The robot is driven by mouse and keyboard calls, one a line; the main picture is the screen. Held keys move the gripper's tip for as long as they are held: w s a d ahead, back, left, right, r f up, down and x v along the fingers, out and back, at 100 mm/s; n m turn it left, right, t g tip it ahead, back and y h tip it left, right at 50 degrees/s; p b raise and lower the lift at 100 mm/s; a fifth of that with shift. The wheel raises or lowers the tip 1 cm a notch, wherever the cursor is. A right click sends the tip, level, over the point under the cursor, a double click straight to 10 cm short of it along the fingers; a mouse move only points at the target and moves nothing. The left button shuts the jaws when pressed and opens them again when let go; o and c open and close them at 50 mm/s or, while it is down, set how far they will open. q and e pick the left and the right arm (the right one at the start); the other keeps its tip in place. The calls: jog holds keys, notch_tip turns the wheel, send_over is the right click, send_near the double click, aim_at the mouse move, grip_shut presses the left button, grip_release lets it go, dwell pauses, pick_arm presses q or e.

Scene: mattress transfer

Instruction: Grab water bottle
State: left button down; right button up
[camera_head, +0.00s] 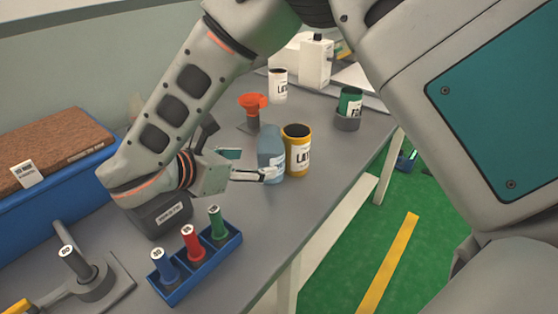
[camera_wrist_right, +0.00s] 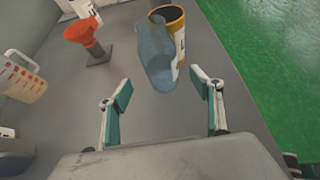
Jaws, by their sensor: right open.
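The water bottle (camera_head: 270,151) is translucent blue and stands upright on the grey bench in the head view, directly beside a yellow mug-like container. In the right wrist view the bottle (camera_wrist_right: 157,60) lies ahead of the jaws, a little right of centre. My right gripper (camera_head: 250,165) reaches toward the bottle from the left in the head view. In the wrist view its two teal-padded fingers (camera_wrist_right: 168,92) are spread wide with nothing between them, and the bottle is just beyond the tips. My left gripper is not in view.
The yellow container (camera_head: 298,150) stands close against the bottle's right side. An orange funnel (camera_head: 253,101) on a stand is behind it. A blue rack (camera_head: 200,265) with coloured cylinders is in front. The grey bench (camera_head: 335,170) ends at the right, above green floor.

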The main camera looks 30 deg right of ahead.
aim_at(271, 159)
jog(key=shift+w+d+f, duration=0.15)
jog(key=shift+d, duration=0.35)
jog(key=b+x, duration=0.1)
jog(key=x, duration=0.5)
jog(key=shift+w+d+f, duration=0.1)
jog(key=shift+d, duration=0.25)
jog(key=c, duration=1.4)
